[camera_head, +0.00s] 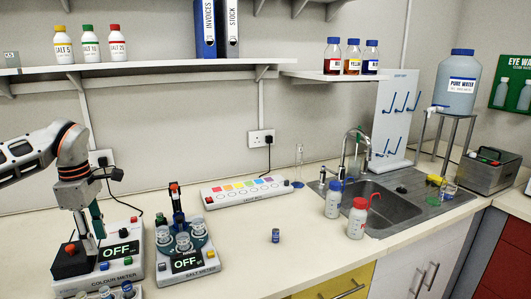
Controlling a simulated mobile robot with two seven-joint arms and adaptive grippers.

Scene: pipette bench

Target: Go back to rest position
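My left gripper (95,240) points down from the left, just above and in front of the colour meter (120,269), whose display reads OFF. Its two fingers look apart, with nothing visible between them. The gripper covers part of the colour meter, so I cannot tell whether it touches it. My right gripper is not in view.
A salt meter (190,262) with vials stands right of the colour meter. Small vials (105,292) sit at the front left edge. A light box (245,192), a small blue-capped vial (276,236), two bottles (357,218) and a sink (385,205) lie further right. The front middle counter is clear.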

